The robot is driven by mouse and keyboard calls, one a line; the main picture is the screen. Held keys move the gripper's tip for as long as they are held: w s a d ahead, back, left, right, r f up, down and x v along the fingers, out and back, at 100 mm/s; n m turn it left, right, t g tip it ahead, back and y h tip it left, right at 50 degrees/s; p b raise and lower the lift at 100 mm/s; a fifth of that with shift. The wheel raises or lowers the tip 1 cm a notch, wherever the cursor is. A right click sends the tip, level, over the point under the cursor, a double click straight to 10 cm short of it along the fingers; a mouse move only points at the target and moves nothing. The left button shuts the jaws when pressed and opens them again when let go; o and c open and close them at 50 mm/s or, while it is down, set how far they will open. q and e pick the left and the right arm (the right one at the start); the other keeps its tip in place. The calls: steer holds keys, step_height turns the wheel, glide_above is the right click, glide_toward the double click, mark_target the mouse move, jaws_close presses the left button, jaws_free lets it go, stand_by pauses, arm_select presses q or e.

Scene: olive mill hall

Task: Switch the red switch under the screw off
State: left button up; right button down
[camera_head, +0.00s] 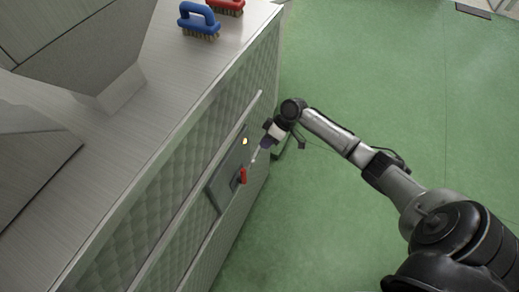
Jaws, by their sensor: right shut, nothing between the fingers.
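The red switch (243,175) sits on a grey panel (222,182) on the side face of the metal machine. A small yellow light (245,141) glows on the same panel above it. My right gripper (254,158) is shut and empty, its tips close to the panel, just above and right of the red switch. I cannot tell whether the tips touch anything. Which way the switch is set is too small to tell. My left gripper is not in view.
A blue brush (198,20) and a red brush (226,5) lie on the machine's top (150,65). A long rail edge runs along the machine's side above the panel. The green floor (390,90) to the right is clear apart from my right arm over it.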

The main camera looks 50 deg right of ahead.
steer(key=a+f+p, duration=0.1)
steer(key=a+f, duration=0.5)
steer(key=a, duration=0.2)
steer(key=shift+w+a+f, duration=0.3)
steer(key=shift+a+f, duration=0.05)
steer(key=shift+f, duration=0.05)
